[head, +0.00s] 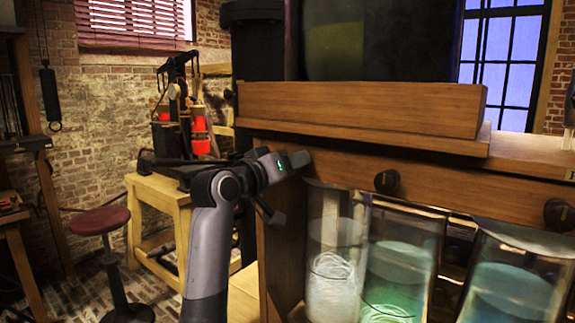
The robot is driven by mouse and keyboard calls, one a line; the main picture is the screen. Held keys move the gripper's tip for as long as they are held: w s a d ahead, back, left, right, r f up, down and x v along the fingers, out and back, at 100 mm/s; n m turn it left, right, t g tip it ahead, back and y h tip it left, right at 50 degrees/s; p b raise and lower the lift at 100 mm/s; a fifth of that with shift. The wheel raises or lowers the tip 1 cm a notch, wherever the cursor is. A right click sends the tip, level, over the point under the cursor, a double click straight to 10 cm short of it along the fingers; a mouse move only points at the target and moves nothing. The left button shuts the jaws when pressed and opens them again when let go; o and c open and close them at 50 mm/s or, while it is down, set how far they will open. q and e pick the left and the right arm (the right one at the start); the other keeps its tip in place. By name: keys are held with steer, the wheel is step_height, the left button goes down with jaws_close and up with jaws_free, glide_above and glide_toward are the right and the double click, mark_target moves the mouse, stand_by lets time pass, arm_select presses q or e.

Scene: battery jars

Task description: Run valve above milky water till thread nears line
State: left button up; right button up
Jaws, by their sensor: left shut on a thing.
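My left gripper (297,160) is at the left end of the wooden valve board, above the leftmost jar, shut on what looks like a valve knob that its fingers hide. The leftmost glass jar (334,240) holds whitish, milky contents with pale swirls in the lower part. A thin dark curved line (332,278) shows on this jar. No thread can be clearly told from the swirls. My right gripper is not in view.
Two dark round knobs, one in the middle (387,181) and one at the right (559,214), sit on the board. Below are a green-tinted jar (398,265) and a teal-tinted jar (512,285). A red stool (101,221) and a workbench (160,196) stand at the left.

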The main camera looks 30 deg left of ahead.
arm_select(q)
steer(key=shift+f, duration=0.1)
steer(key=m, duration=0.5)
steer(key=shift+m, duration=1)
steer(key=m, duration=0.3)
steer(key=shift+m, duration=0.3)
steer(key=o, duration=1.2)
